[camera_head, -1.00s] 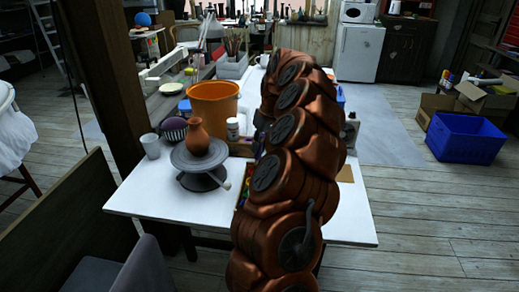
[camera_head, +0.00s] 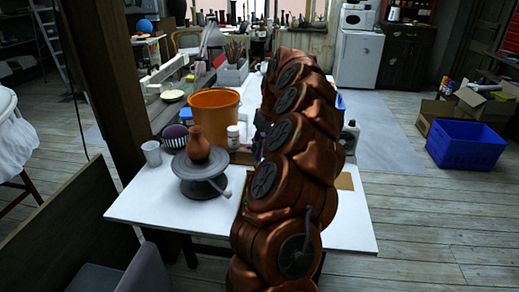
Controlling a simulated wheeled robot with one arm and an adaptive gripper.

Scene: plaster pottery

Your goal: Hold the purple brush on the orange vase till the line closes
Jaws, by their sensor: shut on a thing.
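The orange vase (camera_head: 198,147) stands upright on a grey turntable (camera_head: 200,166), on the left part of the white table. It has a narrow neck and a round belly. No painted line can be made out on the side facing me. My copper-coloured arm rises to the right of the turntable and hides part of the table. My gripper does not show in this view. The purple brush cannot be seen either, so I cannot tell whether it touches the vase.
An orange bucket (camera_head: 213,116) stands behind the vase. A pale cup (camera_head: 152,153), a dark striped round pot (camera_head: 175,136) and a white bottle (camera_head: 233,138) stand close around it. The white table (camera_head: 150,205) is clear at its front left. A blue crate (camera_head: 465,146) sits on the floor at right.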

